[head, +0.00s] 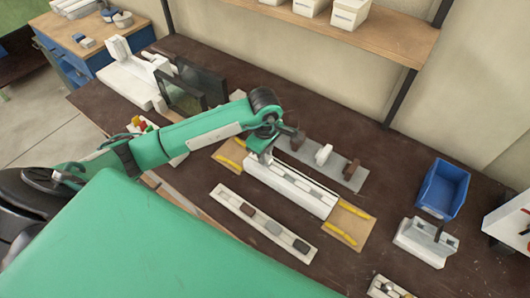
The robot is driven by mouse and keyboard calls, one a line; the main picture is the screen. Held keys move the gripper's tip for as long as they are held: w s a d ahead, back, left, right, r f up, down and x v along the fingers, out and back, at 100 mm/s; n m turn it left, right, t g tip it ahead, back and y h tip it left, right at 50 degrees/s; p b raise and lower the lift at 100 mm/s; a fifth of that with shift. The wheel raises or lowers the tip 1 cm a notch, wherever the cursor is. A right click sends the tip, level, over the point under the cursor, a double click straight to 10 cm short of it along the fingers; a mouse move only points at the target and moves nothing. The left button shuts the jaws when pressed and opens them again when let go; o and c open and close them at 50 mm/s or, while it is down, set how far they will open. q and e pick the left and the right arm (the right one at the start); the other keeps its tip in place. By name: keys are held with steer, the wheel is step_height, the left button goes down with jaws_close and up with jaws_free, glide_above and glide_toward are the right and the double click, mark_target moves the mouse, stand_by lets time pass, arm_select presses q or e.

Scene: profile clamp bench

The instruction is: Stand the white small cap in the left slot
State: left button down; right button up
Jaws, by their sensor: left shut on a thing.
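My left gripper (265,153) is shut at the left end of the long white profile block (290,187). What it holds is small and mostly hidden by the fingers; a pale bit shows under them, and I cannot tell whether it touches the block. A white cap (323,154) stands on the grey strip (340,171) behind the block, beside a brown cap (353,169). Another dark brown piece (297,140) is at the strip's left, close to my gripper. I cannot make out the left slot clearly. My right gripper is out of view.
A white rail (262,222) with several dark and grey inserts lies in front of the block. Tan pads with yellow strips (341,231) lie at the block's ends. A blue bin (443,188) and a grey-white fixture (425,242) stand right. Dark bench (375,270) is clear between.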

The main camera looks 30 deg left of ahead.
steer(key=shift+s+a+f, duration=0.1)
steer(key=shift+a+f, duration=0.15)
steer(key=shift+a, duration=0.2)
arm_select(q)
steer(key=shift+b, duration=0.35)
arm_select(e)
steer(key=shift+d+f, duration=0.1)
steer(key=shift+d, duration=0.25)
arm_select(q)
steer(key=shift+b, duration=0.3)
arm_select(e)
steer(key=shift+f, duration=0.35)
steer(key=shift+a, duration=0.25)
arm_select(q)
steer(key=shift+f, duration=0.1)
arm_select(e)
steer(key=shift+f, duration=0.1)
arm_select(q)
steer(key=shift+f+b, duration=0.6)
steer(key=shift+b, duration=0.15)
steer(key=shift+r, duration=0.1)
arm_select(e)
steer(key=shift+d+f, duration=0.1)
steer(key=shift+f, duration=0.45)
arm_select(q)
steer(key=c, duration=1.2)
jaws_free()
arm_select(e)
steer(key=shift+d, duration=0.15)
